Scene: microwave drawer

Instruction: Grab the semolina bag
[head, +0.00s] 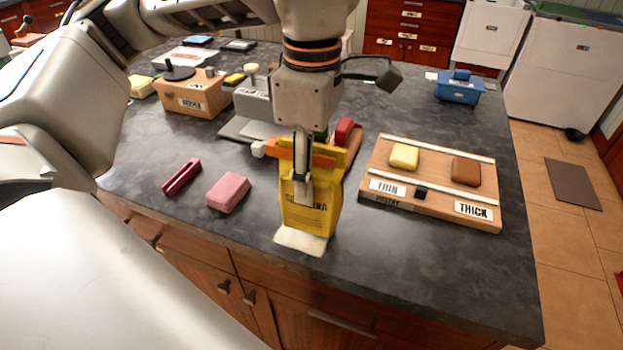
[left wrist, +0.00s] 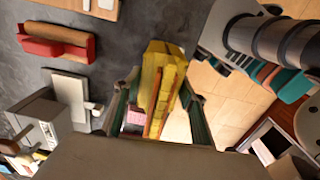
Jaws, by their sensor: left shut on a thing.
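The semolina bag (head: 311,208) is yellow with dark print and an orange strip along its top. My left gripper (head: 304,185) points down over it and is shut on its upper part. The bag stands upright near the front edge of the dark counter, with a white flat piece (head: 300,241) at its foot. I cannot tell whether the bag touches the counter. In the left wrist view the bag (left wrist: 162,80) lies between the two fingers of the left gripper (left wrist: 158,108). The right gripper is not in view.
A wooden board (head: 434,185) labelled THIN and THICK lies to the right, holding a yellow and a brown block. A pink block (head: 228,192) and a dark red clip (head: 182,177) lie to the left. A grey device (head: 250,112) stands behind. A blue box (head: 459,88) is far right.

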